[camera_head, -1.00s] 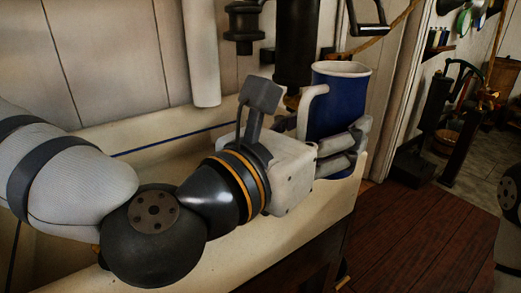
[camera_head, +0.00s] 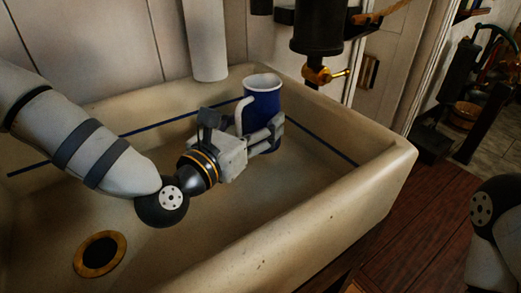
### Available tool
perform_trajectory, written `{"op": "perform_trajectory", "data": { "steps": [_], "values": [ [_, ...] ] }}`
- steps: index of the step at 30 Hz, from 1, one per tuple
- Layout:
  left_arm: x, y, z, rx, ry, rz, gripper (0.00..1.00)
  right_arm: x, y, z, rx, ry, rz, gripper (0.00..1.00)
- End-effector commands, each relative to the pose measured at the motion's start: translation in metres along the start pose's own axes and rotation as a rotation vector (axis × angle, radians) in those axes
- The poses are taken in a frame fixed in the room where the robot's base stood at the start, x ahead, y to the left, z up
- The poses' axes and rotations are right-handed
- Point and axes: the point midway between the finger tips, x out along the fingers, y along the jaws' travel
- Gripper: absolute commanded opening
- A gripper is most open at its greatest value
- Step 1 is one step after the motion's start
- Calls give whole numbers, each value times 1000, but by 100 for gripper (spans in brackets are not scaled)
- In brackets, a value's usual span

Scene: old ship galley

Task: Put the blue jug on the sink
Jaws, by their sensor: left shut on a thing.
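The blue jug (camera_head: 262,103) has a white rim and a white handle and is upright inside the sink, near its back wall. My left gripper (camera_head: 268,137) is shut on the jug's lower body, with its fingers around the side. The cream sink (camera_head: 375,178) is a wide basin with a thin blue line along its inner walls. I cannot tell whether the jug's base touches the sink floor, as the gripper hides part of it. My right gripper is out of the picture; only part of my right arm shows at the right edge.
A brass-rimmed drain (camera_head: 100,254) is in the sink floor at the lower left. A dark pump with a brass tap (camera_head: 325,74) hangs above the sink's back right. A white pipe (camera_head: 208,40) comes down behind the sink. The sink floor right of the jug is clear.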

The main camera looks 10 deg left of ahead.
Motion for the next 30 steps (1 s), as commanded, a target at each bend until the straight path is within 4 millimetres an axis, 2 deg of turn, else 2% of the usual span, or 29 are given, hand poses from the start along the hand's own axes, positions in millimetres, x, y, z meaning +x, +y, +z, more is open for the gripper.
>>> {"op": "perform_trajectory", "data": {
  "steps": [1,5,10,21,22,24,30],
  "values": [
    [0,0,-11,-1,2,-1,15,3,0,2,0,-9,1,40],
    [0,-1,-23,0,-1,-1,15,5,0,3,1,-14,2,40],
    [0,0,-52,-1,1,-1,15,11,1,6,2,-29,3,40],
    [0,0,-58,-2,-4,0,15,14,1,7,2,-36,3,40],
    [0,0,-58,-1,-1,-1,64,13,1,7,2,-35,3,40],
    [0,0,-57,0,-2,-1,80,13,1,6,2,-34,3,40],
    [0,0,-57,0,-2,-1,80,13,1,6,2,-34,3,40]
  ]
}}
